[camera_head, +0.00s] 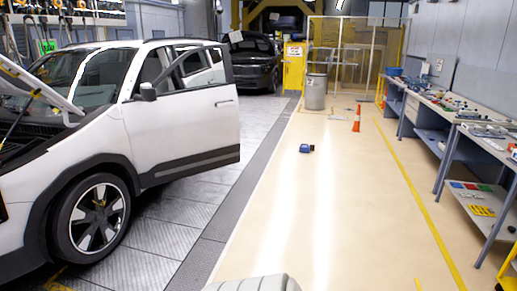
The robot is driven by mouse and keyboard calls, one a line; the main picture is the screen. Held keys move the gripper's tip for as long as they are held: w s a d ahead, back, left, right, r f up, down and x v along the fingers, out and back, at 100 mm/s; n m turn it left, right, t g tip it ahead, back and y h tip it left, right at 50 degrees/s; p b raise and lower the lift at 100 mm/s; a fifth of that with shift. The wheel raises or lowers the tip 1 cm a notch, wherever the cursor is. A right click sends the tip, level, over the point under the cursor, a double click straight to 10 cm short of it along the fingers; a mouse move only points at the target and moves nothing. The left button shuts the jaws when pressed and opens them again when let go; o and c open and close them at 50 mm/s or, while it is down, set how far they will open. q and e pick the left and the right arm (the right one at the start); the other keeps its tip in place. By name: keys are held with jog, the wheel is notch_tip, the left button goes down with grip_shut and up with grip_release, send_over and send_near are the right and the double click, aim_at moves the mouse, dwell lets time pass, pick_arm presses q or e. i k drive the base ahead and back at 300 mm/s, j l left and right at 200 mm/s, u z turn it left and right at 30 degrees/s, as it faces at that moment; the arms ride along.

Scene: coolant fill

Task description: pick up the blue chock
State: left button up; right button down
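A small blue object (306,148), which looks like the blue chock, lies on the beige floor in the middle distance, right of the white car's open door. It is small in view, so its exact shape is hard to tell. Nothing touches it. Neither of my grippers shows in the head view.
A white car (100,150) stands at the left with its door (183,130) open. An orange cone (356,119) and a grey bin (315,92) stand farther back. Workbenches (462,125) line the right. The floor (320,220) before the blue object is clear.

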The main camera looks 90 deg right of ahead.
aim_at(305, 148)
jog(key=z, duration=3.2)
jog(key=i+z, duration=0.15)
jog(key=i, duration=8.1)
jog(key=l+z, duration=0.05)
jog(key=l, duration=0.05)
